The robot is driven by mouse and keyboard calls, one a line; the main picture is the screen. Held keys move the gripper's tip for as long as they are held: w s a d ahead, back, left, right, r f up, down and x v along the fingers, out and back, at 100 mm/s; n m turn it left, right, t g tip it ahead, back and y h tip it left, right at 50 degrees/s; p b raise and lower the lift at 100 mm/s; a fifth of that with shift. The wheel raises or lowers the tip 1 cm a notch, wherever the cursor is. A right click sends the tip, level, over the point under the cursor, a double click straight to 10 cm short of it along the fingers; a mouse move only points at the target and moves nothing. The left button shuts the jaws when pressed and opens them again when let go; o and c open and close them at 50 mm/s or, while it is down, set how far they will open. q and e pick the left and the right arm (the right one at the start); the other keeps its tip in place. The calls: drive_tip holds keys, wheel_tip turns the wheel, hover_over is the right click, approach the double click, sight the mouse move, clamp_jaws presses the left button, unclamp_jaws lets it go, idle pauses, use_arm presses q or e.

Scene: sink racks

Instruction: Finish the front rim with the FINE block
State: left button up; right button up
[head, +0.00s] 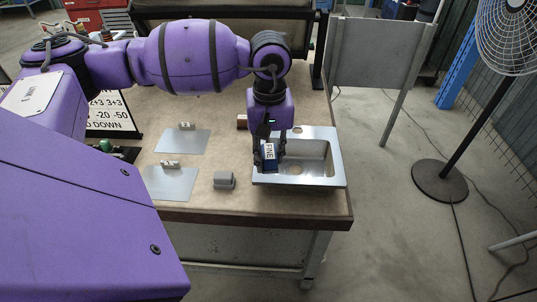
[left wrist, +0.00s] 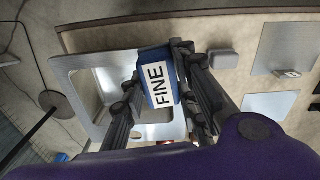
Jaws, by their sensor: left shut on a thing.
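My left gripper (head: 268,150) is shut on the FINE block (head: 269,154), a blue block with a white label reading FINE. The block also shows between the fingers in the left wrist view (left wrist: 157,83). Gripper and block are over the left part of the steel sink (head: 338,165), close to its front rim (head: 312,181). I cannot tell whether the block touches the rim. The sink lies near the right end of the table, and the basin shows partly behind the fingers. My right gripper is not in view.
A grey block (head: 224,180) sits left of the sink on the table (head: 210,205). Two metal plates with small labels, one behind (head: 183,142) and one in front (head: 170,184), lie further left. A brown block (head: 242,121) is behind the gripper. A fan (head: 440,180) stands right on the floor.

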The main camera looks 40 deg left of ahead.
use_arm(q)
drive_tip(key=shift+r+p, duration=0.4)
drive_tip(key=shift+r, duration=0.75)
